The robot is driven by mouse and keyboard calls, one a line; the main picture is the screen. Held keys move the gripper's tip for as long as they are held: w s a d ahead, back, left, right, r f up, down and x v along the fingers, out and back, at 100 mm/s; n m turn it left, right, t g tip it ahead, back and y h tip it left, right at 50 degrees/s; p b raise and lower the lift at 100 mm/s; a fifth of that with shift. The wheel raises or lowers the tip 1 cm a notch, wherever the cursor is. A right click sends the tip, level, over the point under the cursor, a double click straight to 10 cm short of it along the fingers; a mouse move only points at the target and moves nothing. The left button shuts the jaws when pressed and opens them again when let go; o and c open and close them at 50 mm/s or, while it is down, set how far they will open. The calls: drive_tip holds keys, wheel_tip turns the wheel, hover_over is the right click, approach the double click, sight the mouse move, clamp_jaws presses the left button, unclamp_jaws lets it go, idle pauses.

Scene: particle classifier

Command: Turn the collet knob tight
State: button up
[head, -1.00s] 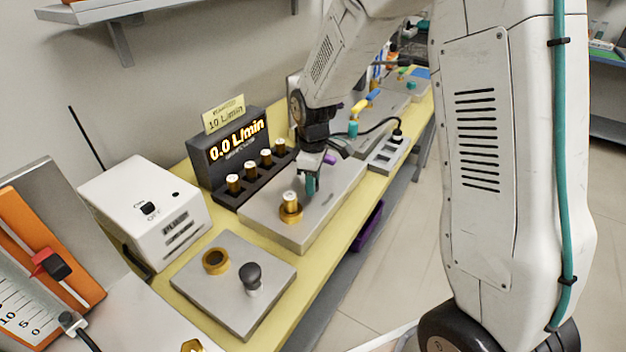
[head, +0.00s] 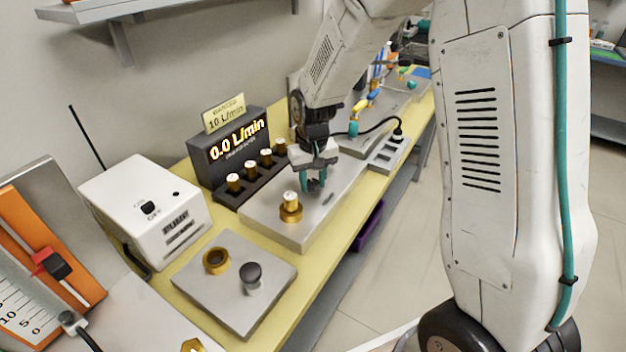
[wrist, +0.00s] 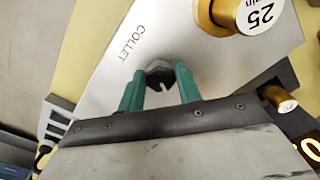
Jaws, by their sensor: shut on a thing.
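The collet knob (wrist: 159,72) is a small dark faceted knob with a notch. It stands on a light metal plate (wrist: 215,65) beside the printed word COLLET. My gripper (wrist: 158,84) has its two teal fingers on either side of the knob and is shut on it. In the head view my gripper (head: 316,182) points down at the plate (head: 262,222), behind the brass fitting. There the fingers largely hide the knob. I cannot tell how tight the knob is.
A brass fitting with a white cap (head: 290,206) stands on the same plate, close to my gripper. A dark display box (head: 232,150) reading 0.0 L/min stands behind, with several brass pieces in front.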

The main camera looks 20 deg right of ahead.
sight(312, 182)
drive_tip(key=m, duration=0.5)
drive_tip(key=shift+m, duration=0.3)
drive_tip(key=m, duration=0.5)
drive_tip(key=shift+w+a+m, duration=0.1)
drive_tip(key=shift+m, duration=0.2)
drive_tip(key=o, duration=1)
wheel_tip(312, 182, up, 8)
drive_tip(key=shift+f, duration=0.1)
